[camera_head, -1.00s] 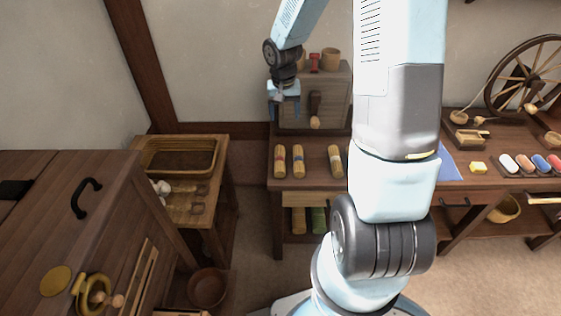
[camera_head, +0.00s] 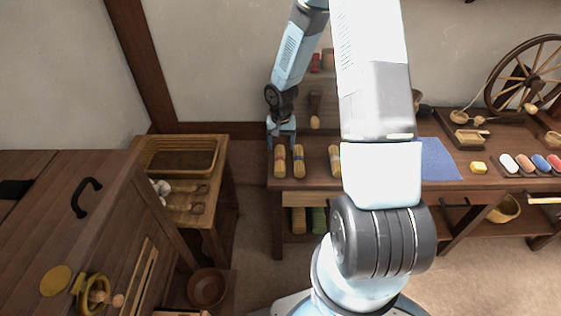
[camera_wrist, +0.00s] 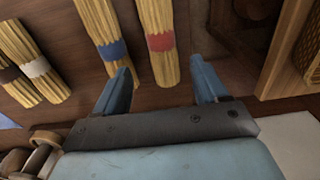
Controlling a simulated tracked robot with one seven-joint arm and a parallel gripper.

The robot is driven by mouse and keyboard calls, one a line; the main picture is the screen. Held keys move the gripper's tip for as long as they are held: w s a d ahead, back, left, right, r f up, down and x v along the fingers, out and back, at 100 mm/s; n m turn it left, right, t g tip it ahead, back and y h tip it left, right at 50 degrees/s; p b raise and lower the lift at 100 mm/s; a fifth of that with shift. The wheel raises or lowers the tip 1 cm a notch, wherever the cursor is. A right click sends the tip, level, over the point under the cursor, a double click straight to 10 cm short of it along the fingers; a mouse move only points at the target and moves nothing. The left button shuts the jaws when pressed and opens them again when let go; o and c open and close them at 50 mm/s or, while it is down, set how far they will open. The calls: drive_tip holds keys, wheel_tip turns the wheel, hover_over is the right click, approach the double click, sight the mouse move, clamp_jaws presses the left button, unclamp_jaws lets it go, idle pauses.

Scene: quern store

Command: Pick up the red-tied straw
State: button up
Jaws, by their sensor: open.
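The red-tied straw (camera_head: 280,163) is a yellow bundle lying at the left end of the wooden bench. In the wrist view the red-tied straw (camera_wrist: 158,42) shows its red band clearly, and its near end appears between my fingertips. My gripper (camera_head: 281,137) is open and empty, at the bundle's far end in the head view. In the wrist view the two blue fingers of my gripper (camera_wrist: 164,76) are spread apart. I cannot tell how high they are above the bench. The blue-tied straw (camera_wrist: 112,49) lies close beside the red-tied one.
A white-tied straw (camera_wrist: 37,67) and a dark-tied one (camera_wrist: 8,74) lie farther along the bench. A wooden box stands behind my gripper. A blue cloth (camera_head: 438,160) lies to the right. More bundles sit on the shelf below.

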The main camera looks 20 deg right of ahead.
sight(280, 153)
drive_tip(key=shift+a+f, duration=0.15)
drive_tip(key=shift+f, duration=1.3)
drive_tip(key=shift+a+f, duration=0.1)
drive_tip(key=shift+f, duration=1.35)
drive_tip(key=c, duration=1.1)
drive_tip(key=shift+c, duration=0.2)
drive_tip(key=shift+r, duration=0.15)
